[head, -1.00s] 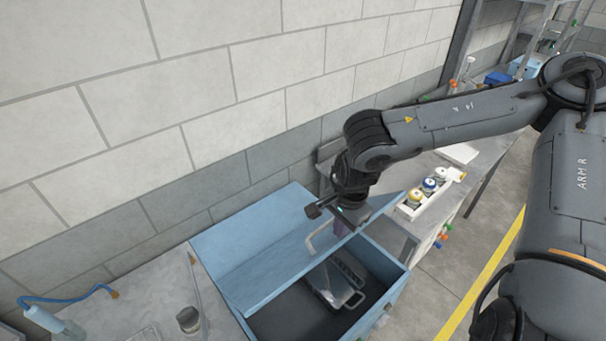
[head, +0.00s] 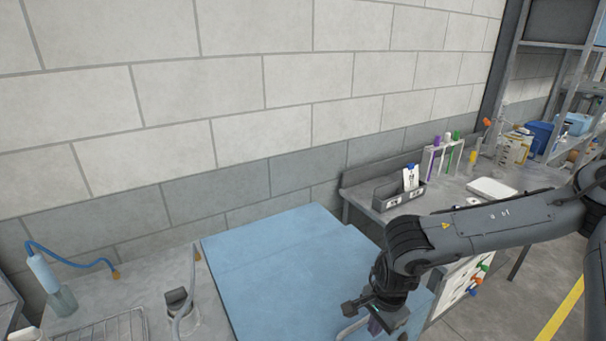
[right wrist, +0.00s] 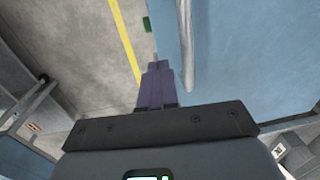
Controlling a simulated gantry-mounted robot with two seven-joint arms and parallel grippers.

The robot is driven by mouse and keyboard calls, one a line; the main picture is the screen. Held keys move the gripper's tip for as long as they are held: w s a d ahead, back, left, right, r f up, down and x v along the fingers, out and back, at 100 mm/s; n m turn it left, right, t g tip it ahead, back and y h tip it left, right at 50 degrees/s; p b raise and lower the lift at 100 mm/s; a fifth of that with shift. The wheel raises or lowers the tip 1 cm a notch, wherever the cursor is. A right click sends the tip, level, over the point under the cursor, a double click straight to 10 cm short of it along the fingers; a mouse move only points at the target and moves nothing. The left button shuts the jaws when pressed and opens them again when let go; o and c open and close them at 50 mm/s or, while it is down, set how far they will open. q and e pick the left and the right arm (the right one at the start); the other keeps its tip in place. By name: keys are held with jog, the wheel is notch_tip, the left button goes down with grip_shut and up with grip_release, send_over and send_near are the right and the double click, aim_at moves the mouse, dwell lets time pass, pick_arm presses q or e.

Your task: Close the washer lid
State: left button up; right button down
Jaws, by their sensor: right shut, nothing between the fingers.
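The blue washer lid (head: 285,265) lies low and nearly flat over the washer in the head view, and the basin inside is hidden. Its front edge runs out of the frame, so I cannot tell whether it is fully down. The pale lid handle (head: 350,329) shows beside my right gripper (head: 377,327), which is shut and empty at the lid's front right. In the right wrist view, the purple fingers (right wrist: 157,68) are together just left of the handle (right wrist: 186,45) and the blue lid (right wrist: 250,60); contact is unclear. My left gripper is not in view.
A grey counter (head: 140,290) with a hose, bottle and wire rack adjoins the washer on the left. A bench with a grey bin (head: 398,194), a tube rack (head: 440,160) and a white tray (head: 493,189) stands right. A brick wall is behind.

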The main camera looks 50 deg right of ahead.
jog(key=shift+f, duration=0.45)
jog(key=shift+r, duration=0.1)
